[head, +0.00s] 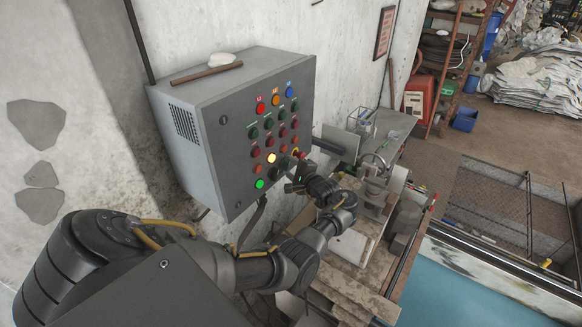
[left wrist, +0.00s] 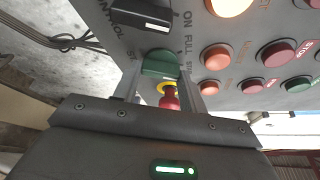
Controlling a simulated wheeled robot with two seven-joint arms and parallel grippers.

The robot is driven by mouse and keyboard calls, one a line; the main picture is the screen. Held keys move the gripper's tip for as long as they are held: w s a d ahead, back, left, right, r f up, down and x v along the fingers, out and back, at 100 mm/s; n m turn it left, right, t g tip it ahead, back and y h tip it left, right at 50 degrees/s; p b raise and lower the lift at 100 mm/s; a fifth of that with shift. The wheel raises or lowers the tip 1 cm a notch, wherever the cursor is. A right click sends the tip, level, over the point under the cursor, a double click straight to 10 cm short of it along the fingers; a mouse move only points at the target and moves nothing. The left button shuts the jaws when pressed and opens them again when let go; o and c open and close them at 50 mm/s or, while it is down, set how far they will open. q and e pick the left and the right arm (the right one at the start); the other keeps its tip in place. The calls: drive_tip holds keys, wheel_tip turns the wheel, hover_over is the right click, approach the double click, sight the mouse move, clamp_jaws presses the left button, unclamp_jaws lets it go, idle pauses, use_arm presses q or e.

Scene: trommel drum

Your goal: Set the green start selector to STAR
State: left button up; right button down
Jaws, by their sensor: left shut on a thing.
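The green start selector (left wrist: 160,63) shows in the left wrist view on the grey panel face, between the two fingers of my left gripper (left wrist: 162,82). The fingers are shut on its knob, one on each side. Lettering by it is partly covered; "ON" and "FULL" can be read, and I cannot tell which mark the knob points to. In the head view my left gripper (head: 292,183) is at the lower right of the grey control cabinet (head: 225,125), and the selector is hidden there. My right gripper is in neither view.
A black selector knob (left wrist: 142,13) is close beside the green one. A red mushroom button (left wrist: 169,101) with a yellow ring shows between the fingers. Several lit and unlit buttons fill the panel. A bar and a pale stone (head: 221,59) lie on the cabinet top.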

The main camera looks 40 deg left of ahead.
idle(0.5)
use_arm(q)
drive_tip(key=o, duration=1)
drive_tip(key=shift+d, duration=0.1)
drive_tip(key=b+v, duration=0.2)
drive_tip(key=v, duration=0.8)
drive_tip(key=shift+s+d+r, duration=0.1)
drive_tip(key=shift+d+r, duration=0.05)
drive_tip(key=shift+d, duration=0.15)
